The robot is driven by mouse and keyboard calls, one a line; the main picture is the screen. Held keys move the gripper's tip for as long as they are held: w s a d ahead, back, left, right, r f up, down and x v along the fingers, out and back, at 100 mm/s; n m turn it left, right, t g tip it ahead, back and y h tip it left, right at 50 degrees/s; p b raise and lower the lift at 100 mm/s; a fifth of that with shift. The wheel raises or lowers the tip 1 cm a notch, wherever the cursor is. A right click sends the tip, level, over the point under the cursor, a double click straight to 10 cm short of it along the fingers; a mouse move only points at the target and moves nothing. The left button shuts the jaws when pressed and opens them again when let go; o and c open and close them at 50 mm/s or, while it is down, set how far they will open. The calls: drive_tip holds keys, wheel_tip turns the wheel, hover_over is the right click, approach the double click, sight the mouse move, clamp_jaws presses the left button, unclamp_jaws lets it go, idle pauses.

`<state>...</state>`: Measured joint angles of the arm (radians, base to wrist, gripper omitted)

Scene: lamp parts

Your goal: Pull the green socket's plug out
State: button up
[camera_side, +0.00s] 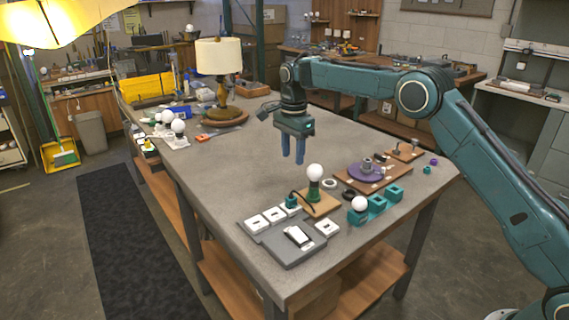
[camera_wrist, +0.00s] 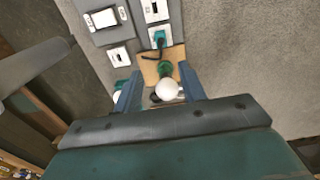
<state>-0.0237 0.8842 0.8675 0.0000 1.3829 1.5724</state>
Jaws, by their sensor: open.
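The green socket (camera_side: 314,190) stands upright on a small wooden board (camera_side: 325,207) and holds a white bulb (camera_side: 315,171). Its teal-green plug (camera_side: 291,201) sits in a white outlet at the end of a row on the grey panel. A dark cord runs beside the socket. In the wrist view the plug (camera_wrist: 158,37) is above the socket (camera_wrist: 165,69) and bulb (camera_wrist: 167,90).
The grey panel (camera_side: 285,247) carries white outlets and a large switch (camera_side: 298,236). Right of the socket are a purple disc (camera_side: 366,171) on a board and teal blocks (camera_side: 377,204) with another bulb (camera_side: 359,203). A lamp (camera_side: 219,70) stands farther back. The table's middle is clear.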

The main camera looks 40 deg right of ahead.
sight(291, 195)
drive_tip(key=shift+w+f, duration=0.15)
drive_tip(key=shift+f, duration=0.25)
drive_tip(key=shift+f, duration=0.1)
drive_tip(key=shift+f, duration=6.8)
clamp_jaws()
drive_tip(key=c, duration=0.7)
unclamp_jaws()
clamp_jaws()
drive_tip(key=shift+r, duration=0.95)
